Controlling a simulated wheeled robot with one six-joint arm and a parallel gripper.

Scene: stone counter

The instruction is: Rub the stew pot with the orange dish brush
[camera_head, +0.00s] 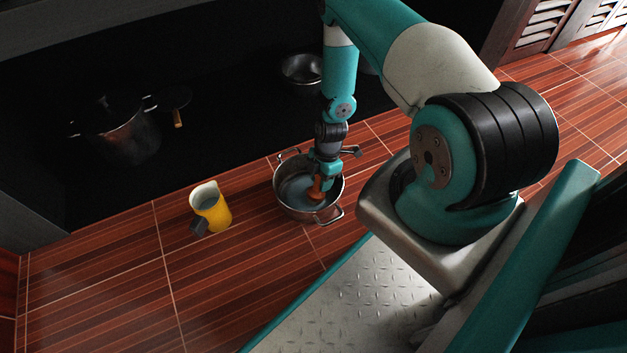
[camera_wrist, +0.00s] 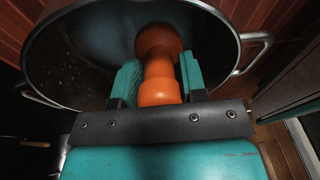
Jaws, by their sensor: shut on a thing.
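The stew pot (camera_head: 309,212) is an open metal pot with loop handles, standing on the reddish striped tiles in the head view. It also fills the upper part of the wrist view (camera_wrist: 90,60). The orange dish brush (camera_head: 317,189) is held down inside the pot. In the wrist view the brush (camera_wrist: 158,62) stands between the two teal fingers. My gripper (camera_head: 325,178) is shut on the brush, over the pot's opening. The wrist view shows the gripper (camera_wrist: 158,88) close up. The brush's far end and whether it touches the pot wall are hidden.
A yellow jug (camera_head: 215,212) stands left of the pot. Behind, on a dark surface, are a large lidded pot (camera_head: 125,137), a pan with a wooden handle (camera_head: 175,100) and a metal bowl (camera_head: 302,69). Tiles at the front left are clear.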

